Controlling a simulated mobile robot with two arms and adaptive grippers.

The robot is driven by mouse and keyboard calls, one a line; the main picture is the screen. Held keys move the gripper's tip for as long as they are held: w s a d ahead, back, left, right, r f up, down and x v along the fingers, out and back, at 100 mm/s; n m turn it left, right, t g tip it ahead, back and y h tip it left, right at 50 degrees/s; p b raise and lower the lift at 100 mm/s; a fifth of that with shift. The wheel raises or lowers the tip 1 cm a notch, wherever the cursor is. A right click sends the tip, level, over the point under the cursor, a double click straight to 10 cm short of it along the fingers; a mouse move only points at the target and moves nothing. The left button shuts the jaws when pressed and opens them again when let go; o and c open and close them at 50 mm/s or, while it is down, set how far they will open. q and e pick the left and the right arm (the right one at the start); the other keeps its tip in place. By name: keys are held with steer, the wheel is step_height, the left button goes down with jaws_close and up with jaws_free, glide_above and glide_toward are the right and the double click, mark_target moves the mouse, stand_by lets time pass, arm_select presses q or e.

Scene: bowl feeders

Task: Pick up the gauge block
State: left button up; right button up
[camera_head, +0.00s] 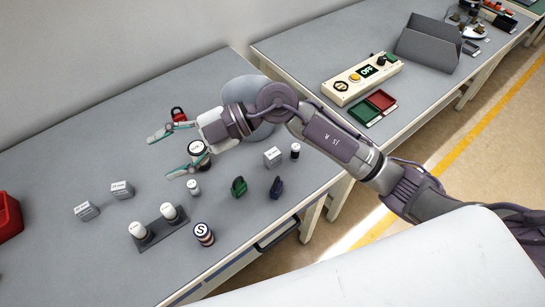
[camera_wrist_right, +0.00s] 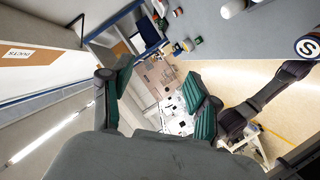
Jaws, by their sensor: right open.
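Small grey blocks with pale, printed tops stand on the table: one at the left (camera_head: 87,211), one near it (camera_head: 122,190) and one at the right (camera_head: 273,157). I cannot tell which is the gauge block. My right gripper (camera_head: 166,153) is open and empty above the table, behind the two left blocks and left of the right block. Its spread green-padded fingers also show in the wrist view (camera_wrist_right: 160,97), where no grey block can be made out. My left gripper is out of view.
A black-and-white cylinder (camera_head: 198,152) is beside the right gripper, a red padlock-like object (camera_head: 178,114) behind it. A dark holder (camera_head: 157,234) with two white cylinders, a striped cylinder (camera_head: 203,234), and green (camera_head: 239,187) and blue (camera_head: 276,187) items stand in front.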

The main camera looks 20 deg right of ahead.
steer(key=w+d+f+h, duration=0.2)
steer(key=d+f+h, duration=0.2)
steer(key=f+h, duration=0.1)
steer(key=m+h, duration=0.5)
steer(key=h, duration=0.5)
glide_above(273, 152)
step_height(273, 152, down, 3)
steer(key=shift+t, duration=0.4)
steer(key=f, duration=0.2)
steer(key=f+p, duration=0.1)
steer(key=f, duration=0.5)
steer(key=shift+s+a+p, duration=0.2)
steer(key=shift+s+p, duration=0.1)
steer(key=shift+s, duration=0.05)
steer(key=shift+w+d+f+p, duration=0.15)
steer(key=shift+f+p, duration=0.4)
steer(key=shift+f, duration=0.9)
steer(key=shift+w+f+p, duration=0.1)
steer(key=shift+f+p, duration=0.4)
steer(key=shift+f, duration=0.95)
jaws_close()
